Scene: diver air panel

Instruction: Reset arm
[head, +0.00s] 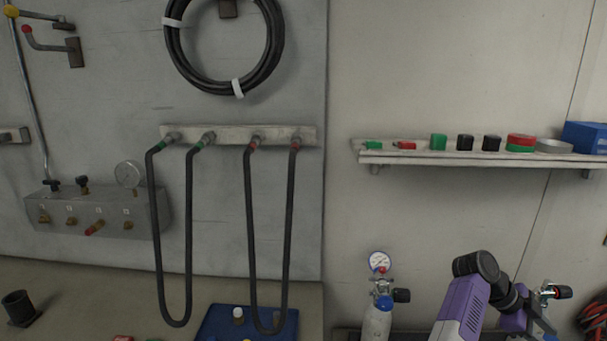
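Part of my purple and black arm (472,295) shows at the bottom right, bent with a black joint at its top. It stands in front of the wall and beside a gas cylinder (377,322) with a round gauge on top. My gripper itself cannot be made out; the rest of the arm runs below the frame or is hidden behind its own links.
A wall shelf (480,158) with small green, red and black items juts out above my arm. Two black hoses (188,240) hang in loops from a wall rail (230,134). A valve panel (95,210) is at left. A blue tray (215,325) lies on the bench.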

